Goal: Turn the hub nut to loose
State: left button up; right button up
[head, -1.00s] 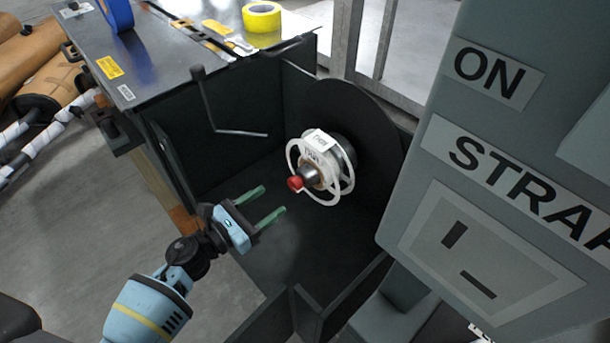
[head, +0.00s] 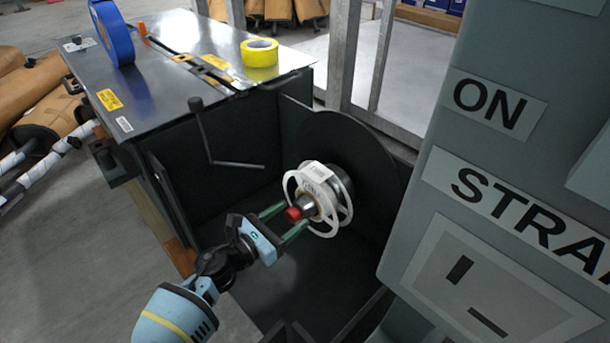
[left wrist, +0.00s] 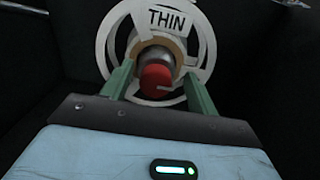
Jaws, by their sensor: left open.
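The red hub nut (head: 293,214) sits at the front end of a metal hub, in the middle of a white spoked reel (head: 343,216) against a dark round disc (head: 352,150). In the left wrist view the red nut (left wrist: 156,80) shows between the fingers, below a label reading THIN. My left gripper (head: 288,217) is open, its two green fingers on either side of the nut. I cannot tell whether either finger touches it. My right gripper is not in view.
The reel stands inside a dark open box with a bent crank rod (head: 208,140) at its left. A yellow tape roll (head: 260,53) and a blue tape roll (head: 112,32) are on the metal top. A large grey panel (head: 480,200) fills the right side.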

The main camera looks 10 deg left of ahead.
pick_arm(q)
jog(key=shift+f, duration=0.15)
jog(key=shift+c, duration=0.3)
jog(key=c, duration=0.9)
jog(key=shift+c, duration=0.2)
jog(key=shift+d+n, duration=0.1)
jog(key=shift+n, duration=0.2)
jog(key=n, duration=0.4)
jog(key=shift+f+n+p, duration=0.15)
jog(key=shift+n+p, duration=0.15)
jog(key=n, duration=0.3)
jog(key=shift+w+f+n+p, duration=0.1)
jog(key=shift+n+p, duration=0.2)
jog(key=n+p, duration=0.1)
jog(key=n, duration=0.3)
jog(key=shift+w+f+n, duration=0.1)
jog(key=shift+w+n, duration=0.05)
jog(key=shift+n, duration=0.15)
jog(key=shift+f+n+p, duration=0.1)
jog(key=shift+n+p, duration=0.3)
jog(key=shift+n, duration=1.8)
